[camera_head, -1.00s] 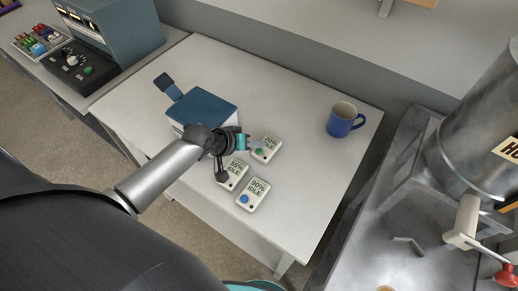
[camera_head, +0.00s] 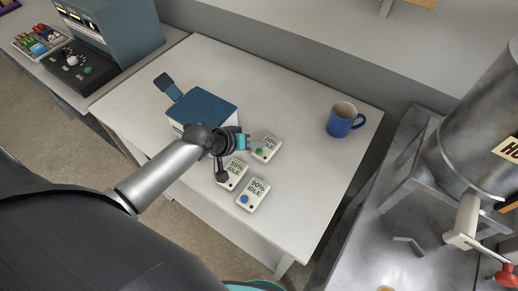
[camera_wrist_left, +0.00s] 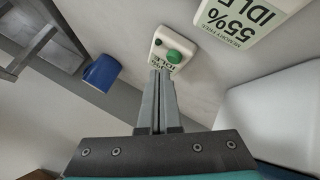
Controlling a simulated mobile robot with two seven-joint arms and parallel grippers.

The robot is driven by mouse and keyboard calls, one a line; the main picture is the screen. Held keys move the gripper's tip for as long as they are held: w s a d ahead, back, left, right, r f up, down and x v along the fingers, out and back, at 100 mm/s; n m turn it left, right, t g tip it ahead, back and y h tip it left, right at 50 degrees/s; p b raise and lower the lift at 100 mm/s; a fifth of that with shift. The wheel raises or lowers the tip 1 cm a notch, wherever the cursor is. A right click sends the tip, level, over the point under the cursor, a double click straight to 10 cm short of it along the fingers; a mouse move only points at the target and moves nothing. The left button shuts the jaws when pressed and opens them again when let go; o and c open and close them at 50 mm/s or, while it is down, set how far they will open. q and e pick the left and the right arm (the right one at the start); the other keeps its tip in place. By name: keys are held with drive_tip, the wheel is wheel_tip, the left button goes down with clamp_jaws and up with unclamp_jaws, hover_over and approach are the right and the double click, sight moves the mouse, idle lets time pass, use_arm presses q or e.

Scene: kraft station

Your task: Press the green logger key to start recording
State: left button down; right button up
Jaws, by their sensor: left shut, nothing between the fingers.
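The logger with the green key (camera_head: 268,146) lies on the white table, a small white box with a display. Its round green key (camera_head: 259,152) is raised and shows clearly in the left wrist view (camera_wrist_left: 174,57). The display reads IDLE; its percentage is hard to read. My left gripper (camera_head: 247,144) is shut and empty, beside this logger. My right gripper is not in view.
A logger reading 55% IDLE (camera_head: 236,167) lies partly behind my left gripper. A 90% IDLE logger with a blue key (camera_head: 254,194) lies nearer the front. A blue-topped box (camera_head: 208,105) stands behind my arm. A blue mug (camera_head: 341,121) stands at right, with clear table around it.

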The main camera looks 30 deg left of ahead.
sight(256, 155)
use_arm(q)
drive_tip(key=shift+f, duration=0.1)
drive_tip(key=shift+f, duration=0.3)
drive_tip(key=shift+f+b, duration=0.45)
drive_tip(key=shift+f, duration=0.05)
idle(0.6)
drive_tip(key=shift+r, duration=0.1)
drive_tip(key=shift+r+p, duration=0.8)
drive_tip(key=shift+p, duration=0.2)
drive_tip(key=shift+r, duration=0.1)
wheel_tip(256, 155, up, 5)
drive_tip(key=p, duration=0.5)
